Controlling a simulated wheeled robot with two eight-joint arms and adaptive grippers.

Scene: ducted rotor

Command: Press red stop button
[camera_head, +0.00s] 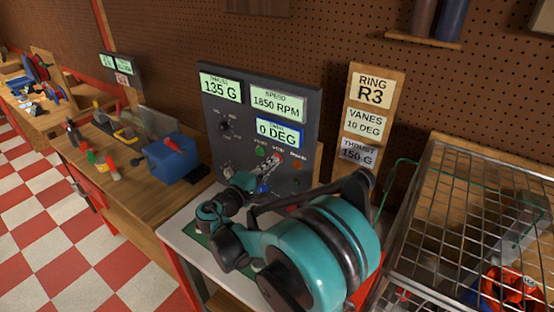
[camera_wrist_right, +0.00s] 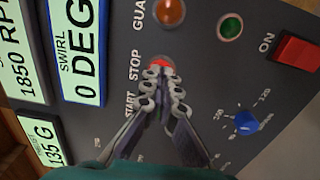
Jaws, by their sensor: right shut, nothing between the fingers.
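The red stop button (camera_wrist_right: 161,62) sits beside the STOP label on the dark control panel (camera_wrist_right: 205,65) in the wrist view. My right gripper (camera_wrist_right: 163,84) is shut and empty, with its fingertips in front of the button, covering its lower part. Whether they touch it cannot be told. My left gripper is not in view.
A red ON switch (camera_wrist_right: 298,52), green light (camera_wrist_right: 231,26), orange light (camera_wrist_right: 172,12) and blue knob (camera_wrist_right: 246,123) surround the fingers. A wire rack (camera_head: 470,205) stands right, and a blue box (camera_head: 171,158) left. Screens read 135 G, 1850 RPM and 0 DEG.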

